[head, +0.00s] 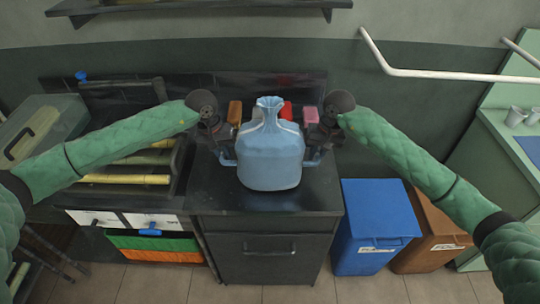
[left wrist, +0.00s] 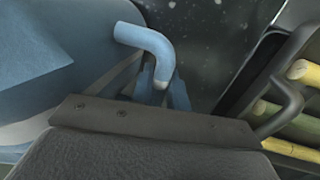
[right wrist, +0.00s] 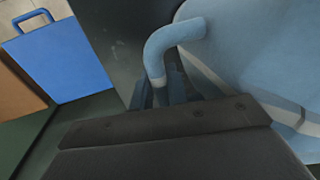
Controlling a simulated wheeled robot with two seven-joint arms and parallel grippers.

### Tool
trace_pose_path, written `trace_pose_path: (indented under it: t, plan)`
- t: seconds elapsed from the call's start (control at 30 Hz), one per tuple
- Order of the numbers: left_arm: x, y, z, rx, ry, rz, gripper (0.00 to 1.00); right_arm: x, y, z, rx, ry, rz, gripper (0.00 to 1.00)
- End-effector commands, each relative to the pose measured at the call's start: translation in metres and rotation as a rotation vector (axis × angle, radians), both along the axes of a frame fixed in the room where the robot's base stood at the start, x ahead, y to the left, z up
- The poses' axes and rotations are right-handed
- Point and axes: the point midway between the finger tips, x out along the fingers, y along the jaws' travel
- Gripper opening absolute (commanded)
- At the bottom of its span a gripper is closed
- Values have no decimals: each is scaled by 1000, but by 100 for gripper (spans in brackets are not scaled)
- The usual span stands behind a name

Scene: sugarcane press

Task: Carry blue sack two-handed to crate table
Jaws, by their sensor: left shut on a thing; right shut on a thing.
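The light blue sack (head: 270,152) has a gathered neck on top and a handle on each side. It is upright at the black counter (head: 318,196); I cannot tell whether its base touches the top. My left gripper (head: 226,158) is shut on the sack's left handle, which shows in the left wrist view (left wrist: 150,42). My right gripper (head: 315,158) is shut on its right handle, which shows in the right wrist view (right wrist: 172,42). The sack hides part of the counter behind it. No crate table can be made out for certain.
A rack with cane stalks (head: 125,179) stands left of the sack. Orange, red and pink items (head: 310,114) stand behind it. A blue bin (head: 372,225) and a brown bin (head: 428,235) stand on the floor at right. A green counter with cups (head: 514,117) is far right.

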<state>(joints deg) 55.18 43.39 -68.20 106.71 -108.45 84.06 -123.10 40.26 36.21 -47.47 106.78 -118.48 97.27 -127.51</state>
Motion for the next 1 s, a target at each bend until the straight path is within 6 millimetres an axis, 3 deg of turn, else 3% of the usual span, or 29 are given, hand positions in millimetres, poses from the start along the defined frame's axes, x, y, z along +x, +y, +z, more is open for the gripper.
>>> trace_pose_path:
  t: [0.37, 1.0]
  plan:
    - [1, 2, 10, 3, -1, 3, 0, 1, -2, 10, -3, -1, -3, 0]
    - [1, 3, 49, 4, 0, 3, 0, 1, -3, 50, -3, 0, -3, 0]
